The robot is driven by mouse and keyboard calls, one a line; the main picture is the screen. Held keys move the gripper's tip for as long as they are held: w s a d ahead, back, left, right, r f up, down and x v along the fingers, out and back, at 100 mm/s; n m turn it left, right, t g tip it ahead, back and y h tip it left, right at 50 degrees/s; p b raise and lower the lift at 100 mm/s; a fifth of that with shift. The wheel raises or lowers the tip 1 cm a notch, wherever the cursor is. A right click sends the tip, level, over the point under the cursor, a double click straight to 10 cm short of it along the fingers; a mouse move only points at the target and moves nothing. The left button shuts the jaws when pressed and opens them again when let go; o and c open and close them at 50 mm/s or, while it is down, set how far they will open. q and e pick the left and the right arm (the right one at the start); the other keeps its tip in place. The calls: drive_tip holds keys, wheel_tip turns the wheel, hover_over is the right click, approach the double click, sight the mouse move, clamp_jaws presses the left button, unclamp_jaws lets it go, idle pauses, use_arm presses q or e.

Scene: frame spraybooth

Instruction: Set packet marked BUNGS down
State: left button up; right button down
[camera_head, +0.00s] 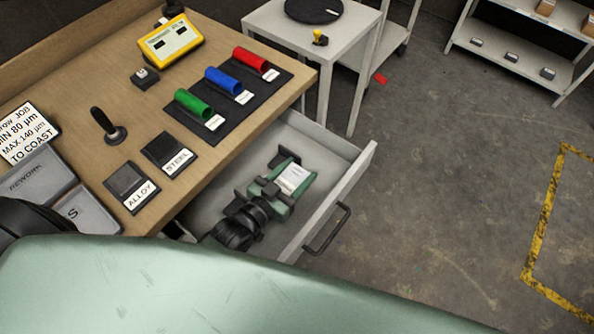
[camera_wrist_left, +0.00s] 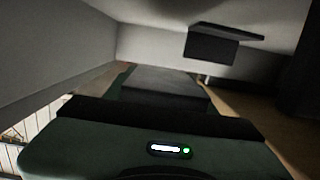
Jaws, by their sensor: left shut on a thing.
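My left gripper (camera_head: 270,192) is down inside an open grey drawer (camera_head: 345,185) under the workbench. It is shut on a packet with a pale label (camera_head: 294,178); the lettering is too small to read. The packet is low between the drawer walls; I cannot tell if it touches the drawer floor. In the left wrist view the gripper's dark green body fills the bottom, and a dark block lies beyond it in shadow. My right gripper is not in view.
The wooden bench (camera_head: 225,50) holds red, blue and green tubes on a dark mat, a yellow meter (camera_head: 170,40), and ALLOY and STEEL blocks. The drawer handle (camera_head: 328,228) faces open floor. A white table (camera_head: 345,25) stands behind. Drawer floor left of the gripper looks bare.

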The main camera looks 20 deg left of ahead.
sight(291, 179)
use_arm(q)
drive_tip(key=shift+f, duration=0.45)
drive_tip(key=o, duration=1.5)
drive_tip(key=shift+r, duration=0.1)
drive_tip(key=shift+r, duration=0.3)
drive_tip(key=shift+r+p, duration=0.4)
drive_tip(key=shift+r, duration=0.15)
drive_tip(key=v, duration=0.4)
drive_tip(key=f+b+v, duration=0.1)
drive_tip(key=v, duration=0.1)
drive_tip(key=shift+s+r, duration=0.1)
drive_tip(key=shift+s+a+r, duration=0.2)
drive_tip(key=shift+s+a, duration=0.05)
drive_tip(key=shift+s, duration=0.35)
